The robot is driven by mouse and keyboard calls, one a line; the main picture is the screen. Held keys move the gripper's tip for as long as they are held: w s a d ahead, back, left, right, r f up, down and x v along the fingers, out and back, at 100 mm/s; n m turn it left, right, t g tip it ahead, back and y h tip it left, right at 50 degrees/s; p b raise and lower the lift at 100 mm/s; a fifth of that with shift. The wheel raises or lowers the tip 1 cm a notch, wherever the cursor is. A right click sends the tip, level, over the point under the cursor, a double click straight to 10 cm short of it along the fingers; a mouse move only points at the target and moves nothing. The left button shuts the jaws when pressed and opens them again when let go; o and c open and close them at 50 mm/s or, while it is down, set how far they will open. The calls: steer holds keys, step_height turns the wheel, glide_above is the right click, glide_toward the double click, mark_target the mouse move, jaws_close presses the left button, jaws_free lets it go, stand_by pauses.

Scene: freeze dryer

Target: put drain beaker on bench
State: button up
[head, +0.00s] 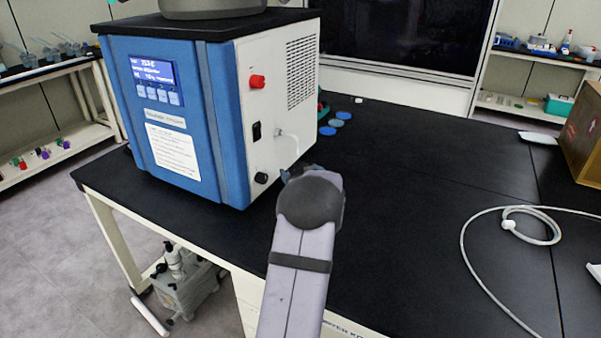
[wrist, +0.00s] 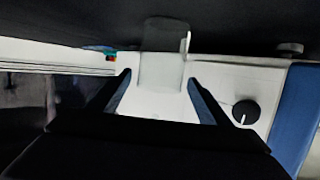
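The drain beaker (wrist: 163,55) is a clear, pale vessel in the wrist view, where the picture is upside down. It appears to stand at the black bench top (wrist: 60,22), beside the white side panel of the freeze dryer (wrist: 225,80). My gripper (wrist: 160,78) is open, with one dark finger on each side of the beaker's near part. A gap shows at the left finger; I cannot tell whether the right finger touches. In the head view my arm hides the beaker and most of the gripper, beside the blue and white freeze dryer (head: 180,130).
A black knob (wrist: 246,112) sits on the panel near the right finger. Blue discs (head: 327,131) lie on the bench (head: 420,190) behind. A white hose (head: 545,240) is coiled at the right, near a cardboard box (head: 583,135). The middle of the bench is clear.

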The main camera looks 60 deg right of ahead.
steer(key=shift+r, duration=0.2)
steer(key=v, duration=1.2)
stand_by(0.4)
